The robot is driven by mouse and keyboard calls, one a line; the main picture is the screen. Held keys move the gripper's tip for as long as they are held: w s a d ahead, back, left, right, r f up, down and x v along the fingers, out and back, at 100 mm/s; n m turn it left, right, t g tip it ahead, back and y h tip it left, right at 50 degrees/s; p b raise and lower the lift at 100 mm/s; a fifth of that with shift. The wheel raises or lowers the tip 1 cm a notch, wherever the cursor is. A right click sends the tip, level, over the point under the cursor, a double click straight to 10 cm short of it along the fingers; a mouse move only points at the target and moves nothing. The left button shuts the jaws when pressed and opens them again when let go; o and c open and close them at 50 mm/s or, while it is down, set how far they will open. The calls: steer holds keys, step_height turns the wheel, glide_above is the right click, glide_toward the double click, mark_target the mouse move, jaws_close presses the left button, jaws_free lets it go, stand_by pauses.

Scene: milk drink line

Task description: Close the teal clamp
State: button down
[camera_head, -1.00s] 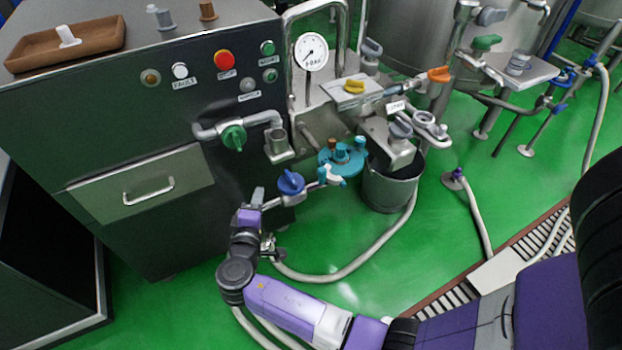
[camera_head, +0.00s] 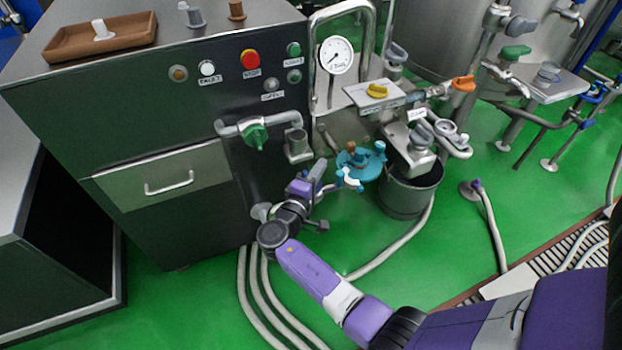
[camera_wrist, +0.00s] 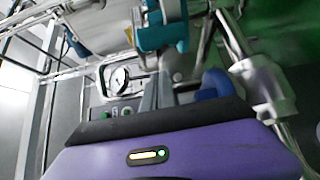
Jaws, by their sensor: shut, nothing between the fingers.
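The teal clamp (camera_head: 362,166) sits on the pipework between the dark cabinet and the steel bucket in the head view. A teal wing piece (camera_head: 379,148), a brown-topped piece and a pale-and-teal piece (camera_head: 350,180) show around it. In the wrist view teal parts (camera_wrist: 161,34) are at the top, beyond my fingers. I cannot tell whether the clamp is fully open. My gripper (camera_head: 318,168) is shut and empty, pointing up just left of the clamp and apart from it. Its grey fingers also show in the wrist view (camera_wrist: 157,92).
A blue valve handle (camera_wrist: 213,85) is close right of my fingers in the wrist view; my gripper hides it in the head view. A green valve (camera_head: 256,136) projects from the cabinet. The steel bucket (camera_head: 405,203) stands right of the clamp. Hoses (camera_head: 392,250) cross the green floor.

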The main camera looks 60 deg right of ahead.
steer(key=shift+s+a+p, duration=0.2)
steer(key=shift+s+a, duration=0.05)
steer(key=shift+s, duration=0.7)
steer(key=shift+s+a+p, duration=0.2)
steer(key=shift+s, duration=0.7)
